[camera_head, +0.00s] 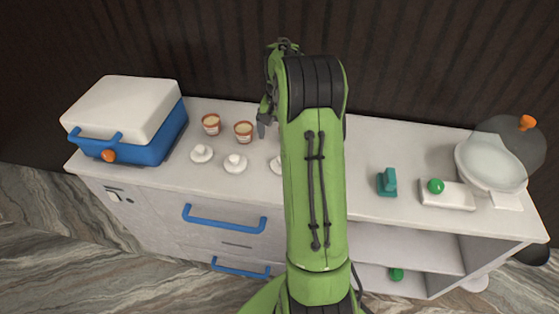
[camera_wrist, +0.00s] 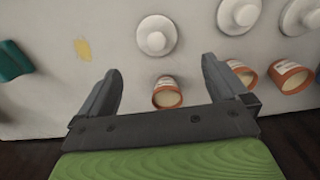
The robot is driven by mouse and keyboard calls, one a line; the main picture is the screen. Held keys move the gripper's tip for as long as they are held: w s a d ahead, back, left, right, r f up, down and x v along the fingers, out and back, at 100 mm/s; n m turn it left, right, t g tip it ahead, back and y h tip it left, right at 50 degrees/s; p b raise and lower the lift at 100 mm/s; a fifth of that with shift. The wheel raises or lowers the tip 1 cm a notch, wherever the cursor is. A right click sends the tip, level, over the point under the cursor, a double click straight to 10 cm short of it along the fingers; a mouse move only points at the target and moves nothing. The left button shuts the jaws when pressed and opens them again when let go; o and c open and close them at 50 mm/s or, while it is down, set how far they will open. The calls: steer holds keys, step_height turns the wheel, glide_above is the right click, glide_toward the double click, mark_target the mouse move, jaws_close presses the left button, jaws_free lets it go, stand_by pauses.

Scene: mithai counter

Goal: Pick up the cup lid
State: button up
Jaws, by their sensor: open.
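Three white round cup lids with knobs lie on the counter. In the head view they are a left lid (camera_head: 201,154), a middle lid (camera_head: 235,163) and a right lid (camera_head: 276,166) partly hidden by my arm. In the wrist view, one lid (camera_wrist: 156,35) lies ahead, between the lines of my fingers; two more lids (camera_wrist: 238,15) (camera_wrist: 300,18) are to the right. My gripper (camera_wrist: 162,68) is open and empty above the counter, with an orange-and-white cup (camera_wrist: 167,92) in view between its fingers. In the head view my gripper (camera_head: 264,117) is mostly hidden behind my arm.
Two other cups (camera_head: 211,124) (camera_head: 244,132) stand behind the lids. A blue box with a white lid (camera_head: 125,110) stands at the left. A teal object (camera_head: 387,182), a white tray with a green ball (camera_head: 455,198) and a domed bowl (camera_head: 492,165) are at the right.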

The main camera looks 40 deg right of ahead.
mark_target(275, 165)
steer(key=f, duration=0.3)
steer(key=f+b, duration=0.1)
steer(key=f, duration=0.3)
steer(key=f+b, duration=0.1)
steer(key=f, duration=0.3)
steer(key=shift+s+d+f, duration=0.1)
steer(key=shift+s+d, duration=0.05)
steer(key=shift+s, duration=0.1)
steer(key=c, duration=1)
